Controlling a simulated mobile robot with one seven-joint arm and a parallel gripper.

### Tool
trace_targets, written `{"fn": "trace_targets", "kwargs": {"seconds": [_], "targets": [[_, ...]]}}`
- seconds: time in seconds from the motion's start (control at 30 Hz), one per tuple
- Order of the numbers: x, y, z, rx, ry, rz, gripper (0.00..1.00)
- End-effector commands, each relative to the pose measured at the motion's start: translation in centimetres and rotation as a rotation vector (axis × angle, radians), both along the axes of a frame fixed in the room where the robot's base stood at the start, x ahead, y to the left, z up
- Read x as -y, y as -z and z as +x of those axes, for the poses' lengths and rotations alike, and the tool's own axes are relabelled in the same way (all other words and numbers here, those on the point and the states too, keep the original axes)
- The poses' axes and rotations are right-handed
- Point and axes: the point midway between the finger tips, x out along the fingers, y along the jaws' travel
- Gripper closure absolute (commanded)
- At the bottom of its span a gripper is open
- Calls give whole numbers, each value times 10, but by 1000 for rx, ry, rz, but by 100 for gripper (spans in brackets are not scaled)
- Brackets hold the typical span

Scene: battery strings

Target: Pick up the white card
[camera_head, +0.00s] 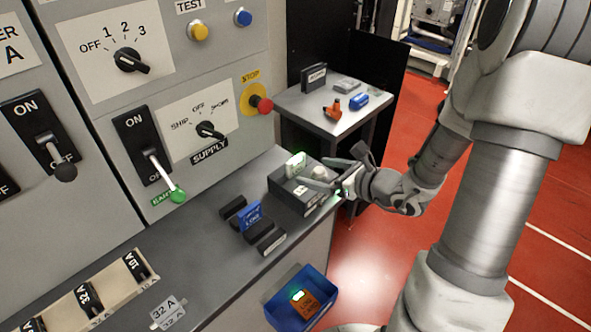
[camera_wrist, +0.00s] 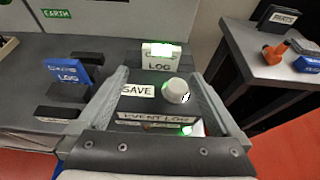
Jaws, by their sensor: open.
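The white card (camera_head: 295,165) stands upright at the back of the dark event log box (camera_head: 296,201). In the wrist view the white card (camera_wrist: 157,62) shows the word LOG, and its upper part is washed out by bright light. My gripper (camera_head: 311,171) is open and empty. In the wrist view its fingers (camera_wrist: 160,76) spread on either side of the box's SAVE label and white round knob (camera_wrist: 176,91), with the card just beyond the fingertips, apart from them. The card's lower edge is hard to make out.
A blue LOG card (camera_head: 249,216) stands in a black holder left of the box. A blue bin (camera_head: 283,321) with an orange card sits below the counter edge. A side table (camera_head: 292,104) holds an orange tool and blue and grey items. Switch panels rise behind the counter.

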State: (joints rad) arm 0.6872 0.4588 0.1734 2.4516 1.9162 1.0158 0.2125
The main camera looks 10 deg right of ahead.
Motion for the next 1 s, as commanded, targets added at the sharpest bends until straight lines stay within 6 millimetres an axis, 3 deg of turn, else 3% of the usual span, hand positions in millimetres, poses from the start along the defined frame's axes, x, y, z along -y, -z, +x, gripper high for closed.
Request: {"fn": "trace_targets", "kwargs": {"seconds": [0.1, 0.37, 0.6, 0.93, 1.0], "targets": [[-10, 8, 14, -1, -3, 1, 0], [-20, 12, 29, 0, -4, -1, 0], [-38, 21, 58, -1, -2, 2, 0], [-42, 24, 65, -1, -1, -1, 0], [-42, 23, 64, -1, -1, -1, 11]]}}
